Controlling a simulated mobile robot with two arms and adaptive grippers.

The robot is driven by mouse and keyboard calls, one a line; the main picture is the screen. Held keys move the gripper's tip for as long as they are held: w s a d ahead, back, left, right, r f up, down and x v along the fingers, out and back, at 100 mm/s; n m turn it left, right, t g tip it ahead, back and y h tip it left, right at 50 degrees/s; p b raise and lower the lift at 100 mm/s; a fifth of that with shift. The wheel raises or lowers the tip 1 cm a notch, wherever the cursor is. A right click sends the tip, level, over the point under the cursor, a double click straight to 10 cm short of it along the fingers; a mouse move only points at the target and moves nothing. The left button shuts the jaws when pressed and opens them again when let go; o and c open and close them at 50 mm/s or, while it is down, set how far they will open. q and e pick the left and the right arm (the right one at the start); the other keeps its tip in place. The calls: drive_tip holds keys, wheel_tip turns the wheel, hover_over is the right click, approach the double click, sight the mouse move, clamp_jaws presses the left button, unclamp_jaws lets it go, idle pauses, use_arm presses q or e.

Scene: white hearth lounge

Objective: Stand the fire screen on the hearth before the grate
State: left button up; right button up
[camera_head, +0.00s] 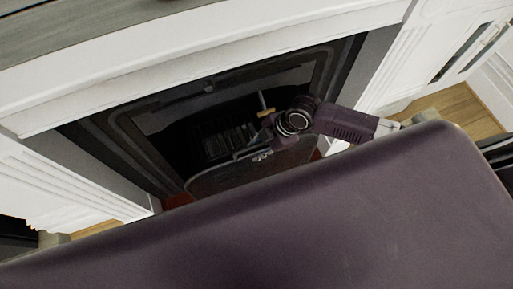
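The fire screen (232,178) is a dark panel with a curved top edge. It stands in front of the fireplace opening, a little tilted in the picture, and my body hides its lower part. The grate (222,142), with dark upright bars, shows behind it inside the black firebox. Small strips of the reddish hearth (178,201) show beside the screen. My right gripper (262,138) is at the screen's top edge, right of its middle. Its fingers are small and dark against the screen, so I cannot tell whether they grip it. My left gripper is out of view.
A white mantel (210,55) with a grey top runs above the opening. White fluted pillars (70,185) flank it. White cabinets (440,50) and wooden floor (455,108) lie at the right. My own dark body fills the foreground.

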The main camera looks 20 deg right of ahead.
drive_tip(key=v, duration=1.2)
drive_tip(key=shift+a+f, duration=0.1)
